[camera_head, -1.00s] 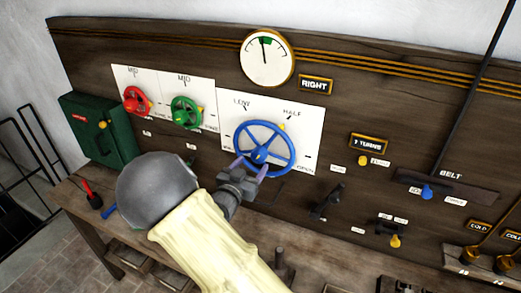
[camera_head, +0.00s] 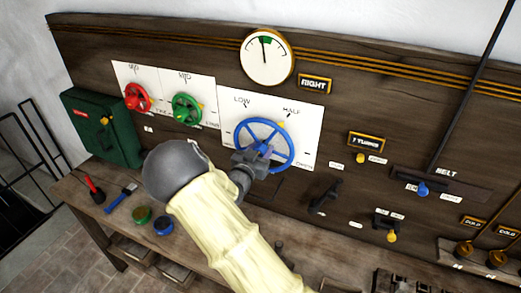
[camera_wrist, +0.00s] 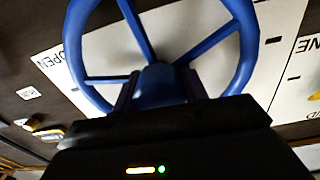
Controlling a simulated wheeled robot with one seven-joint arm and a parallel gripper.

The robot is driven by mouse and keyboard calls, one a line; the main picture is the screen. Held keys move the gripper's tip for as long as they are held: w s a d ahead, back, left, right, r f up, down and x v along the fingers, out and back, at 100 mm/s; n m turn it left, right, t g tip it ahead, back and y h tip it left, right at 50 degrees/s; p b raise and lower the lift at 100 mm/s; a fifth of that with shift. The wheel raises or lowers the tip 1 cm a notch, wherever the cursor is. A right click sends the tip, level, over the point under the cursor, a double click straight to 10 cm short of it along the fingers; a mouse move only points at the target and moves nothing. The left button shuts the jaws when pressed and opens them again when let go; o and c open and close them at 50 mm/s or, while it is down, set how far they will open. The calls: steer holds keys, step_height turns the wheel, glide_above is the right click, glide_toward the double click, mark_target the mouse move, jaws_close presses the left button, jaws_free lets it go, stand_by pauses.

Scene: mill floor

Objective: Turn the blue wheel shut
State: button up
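The blue wheel (camera_head: 264,128) is mounted on a white plate marked LOW, HALF and OPEN. In the wrist view the blue wheel (camera_wrist: 160,45) fills the top, with spokes meeting at a hub. The fingers of my gripper (camera_wrist: 160,92) stand one on each side of the hub. Whether they press on it cannot be told.
A red wheel (camera_head: 138,98) and a green wheel (camera_head: 187,110) are to the left on the same board. A gauge (camera_head: 266,57) is above, its needle near the green band. A black lever (camera_head: 324,196) is at the lower right. A bench (camera_head: 75,192) with tools runs below.

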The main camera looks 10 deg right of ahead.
steer(key=shift+n, duration=0.4)
steer(key=shift+c, duration=0.3)
steer(key=n+p, duration=0.1)
steer(key=n, duration=0.4)
steer(key=shift+r, duration=0.1)
steer(key=n+p, duration=0.2)
steer(key=n, duration=0.4)
steer(key=shift+n, duration=0.4)
steer(key=n+p, duration=0.1)
steer(key=n, duration=0.5)
steer(key=shift+p, duration=0.3)
steer(key=n, duration=0.5)
steer(key=shift+n+t, duration=0.3)
steer(key=o, duration=1)
steer(key=shift+s+a, duration=0.1)
